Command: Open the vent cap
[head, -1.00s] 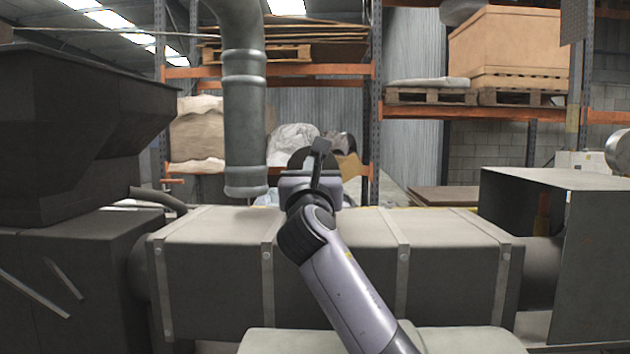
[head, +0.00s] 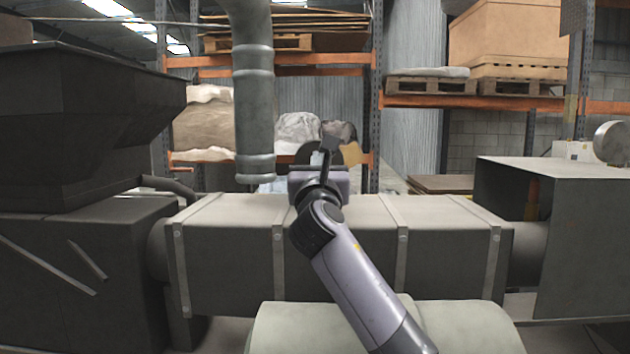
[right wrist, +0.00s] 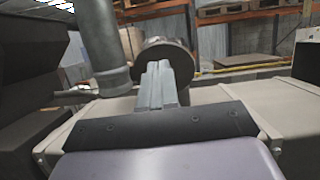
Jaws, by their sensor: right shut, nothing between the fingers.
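My right gripper (head: 317,160) is in the middle of the head view, in front of the rack, with its arm rising from the bottom. In the right wrist view its grey fingers (right wrist: 160,85) are together and hold nothing. A dark round piece (right wrist: 165,57), which looks like the vent cap, stands just beyond the fingertips. The fingers hide its lower part, and I cannot tell whether they touch it. In the head view the dark round shape (head: 305,153) is mostly hidden behind my gripper. My left gripper is not in view.
A vertical grey pipe (head: 254,120) hangs left of my gripper. A long boxy duct (head: 350,230) runs across below, with a dark hopper (head: 85,120) at left and an open box (head: 570,190) at right. A rounded grey body (head: 460,325) is in front.

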